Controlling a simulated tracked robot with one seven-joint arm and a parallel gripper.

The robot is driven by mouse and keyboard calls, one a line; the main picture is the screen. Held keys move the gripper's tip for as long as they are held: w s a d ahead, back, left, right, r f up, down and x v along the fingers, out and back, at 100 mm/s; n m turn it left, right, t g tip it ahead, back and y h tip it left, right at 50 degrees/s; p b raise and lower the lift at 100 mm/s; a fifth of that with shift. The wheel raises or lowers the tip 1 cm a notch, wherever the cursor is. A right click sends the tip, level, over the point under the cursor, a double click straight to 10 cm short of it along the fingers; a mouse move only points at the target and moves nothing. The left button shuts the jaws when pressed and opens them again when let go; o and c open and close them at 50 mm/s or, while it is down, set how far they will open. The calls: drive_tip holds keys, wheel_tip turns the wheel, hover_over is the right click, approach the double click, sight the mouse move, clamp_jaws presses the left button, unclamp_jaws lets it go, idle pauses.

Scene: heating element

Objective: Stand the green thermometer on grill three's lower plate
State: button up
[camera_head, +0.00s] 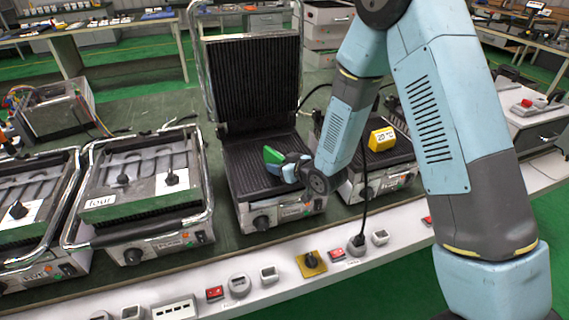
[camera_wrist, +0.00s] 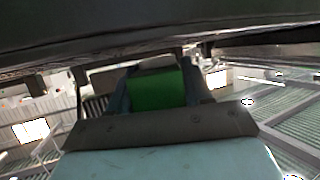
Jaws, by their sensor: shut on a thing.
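The green thermometer (camera_head: 272,155) is at my gripper (camera_head: 284,165) over the ribbed lower plate (camera_head: 246,172) of the open grill in the middle. In the wrist view the green thermometer (camera_wrist: 158,88) sits between the two fingers of my gripper (camera_wrist: 158,95), which is shut on it. Whether the thermometer's base touches the plate cannot be told. The open grill's ribbed upper plate (camera_head: 252,80) stands raised behind. No number is readable on this grill.
A closed grill marked four (camera_head: 140,185) stands to the left, with another closed grill (camera_head: 30,210) beyond it. A yellow thermometer (camera_head: 381,139) stands on the grill to the right, behind my arm. Switches and a yellow knob plate (camera_head: 311,264) line the bench's front edge.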

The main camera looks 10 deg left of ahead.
drive_tip(key=shift+f, duration=0.45)
idle(0.5)
drive_tip(key=o, duration=1.3)
drive_tip(key=shift+f, duration=0.1)
